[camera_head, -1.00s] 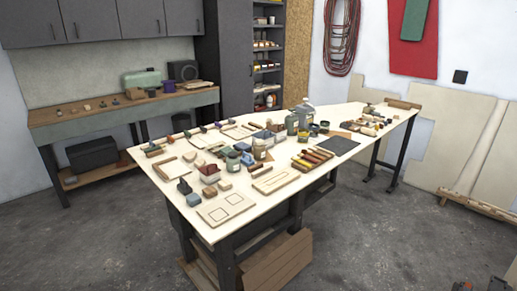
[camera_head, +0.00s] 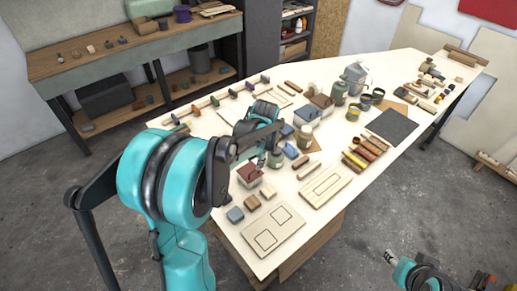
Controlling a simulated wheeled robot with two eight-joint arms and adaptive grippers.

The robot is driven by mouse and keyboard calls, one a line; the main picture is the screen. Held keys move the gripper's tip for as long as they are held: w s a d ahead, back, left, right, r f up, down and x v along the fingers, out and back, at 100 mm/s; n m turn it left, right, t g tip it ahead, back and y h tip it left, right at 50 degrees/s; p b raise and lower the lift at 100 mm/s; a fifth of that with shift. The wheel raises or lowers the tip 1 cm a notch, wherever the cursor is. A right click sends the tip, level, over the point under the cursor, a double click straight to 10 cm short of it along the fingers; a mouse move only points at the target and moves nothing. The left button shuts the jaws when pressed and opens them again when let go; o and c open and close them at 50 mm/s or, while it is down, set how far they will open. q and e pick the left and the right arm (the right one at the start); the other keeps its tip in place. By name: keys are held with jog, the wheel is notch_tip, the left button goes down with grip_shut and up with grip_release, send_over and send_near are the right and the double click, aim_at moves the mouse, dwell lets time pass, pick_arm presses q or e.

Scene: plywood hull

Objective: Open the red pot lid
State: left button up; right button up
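A small pale pot with a dark red lid (camera_head: 249,172) stands near the front left of the pale table; its lid looks seated. A second pale container with a brownish-red lid (camera_head: 321,102) stands further back. My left arm reaches in from the left over the table. My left gripper (camera_head: 262,160) is just behind and to the right of the nearer red lid, seemingly apart from it. Its fingers are small and partly hidden by the arm, so their opening is unclear. Part of my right arm shows at the bottom right, off the table; its gripper cannot be made out clearly.
A dark mat (camera_head: 391,126) and several coloured-handled tools lie to the right. A workbench (camera_head: 130,52) stands behind left.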

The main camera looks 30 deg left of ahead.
pick_arm(q)
jog(key=w, duration=0.1)
jog(key=b, duration=0.1)
send_over(253, 177)
notch_tip(253, 177, down, 7)
jog(key=shift+d+f, duration=0.1)
jog(key=shift+f, duration=0.1)
jog(key=shift+s, duration=0.1)
grip_shut()
